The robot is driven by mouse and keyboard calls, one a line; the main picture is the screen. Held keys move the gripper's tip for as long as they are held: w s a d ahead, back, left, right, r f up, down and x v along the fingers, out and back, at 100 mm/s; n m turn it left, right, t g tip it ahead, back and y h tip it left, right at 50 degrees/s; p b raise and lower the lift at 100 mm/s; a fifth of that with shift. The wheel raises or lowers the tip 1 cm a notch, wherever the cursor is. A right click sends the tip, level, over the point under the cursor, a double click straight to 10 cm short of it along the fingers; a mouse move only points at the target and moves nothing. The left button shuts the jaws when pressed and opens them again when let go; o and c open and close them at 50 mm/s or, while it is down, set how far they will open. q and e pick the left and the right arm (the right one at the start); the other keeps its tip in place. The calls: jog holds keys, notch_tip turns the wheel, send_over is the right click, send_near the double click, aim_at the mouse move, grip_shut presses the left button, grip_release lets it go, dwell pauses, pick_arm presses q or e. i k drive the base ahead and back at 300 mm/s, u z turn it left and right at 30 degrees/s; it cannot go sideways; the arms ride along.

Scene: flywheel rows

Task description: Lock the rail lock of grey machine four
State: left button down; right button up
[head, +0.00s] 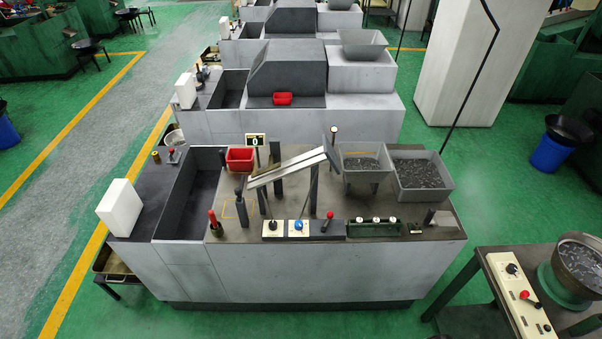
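A grey machine (250,270) with a dark top stands closest to me. A tilted pale rail (290,166) rises to the right on dark posts above its top. A red-knobbed lever on a dark box (327,225) is at the front edge, and a red-topped upright handle (214,224) stands farther left. I cannot tell which part is the rail lock, or its state. More grey machines stand in a row behind, one with a dark hood (289,74); I can read no number on any. Neither of my grippers is in view.
The near machine carries a red bin (240,159), two hoppers of small parts (364,183) (421,185), a blue knob (299,226) and a white box (119,208). A side table (495,300) with a bowl stands at lower right. Green floor is free in front.

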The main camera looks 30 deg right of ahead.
aim_at(330, 214)
jog(key=u, duration=1.2)
jog(key=i, duration=0.5)
jog(key=z, duration=1.7)
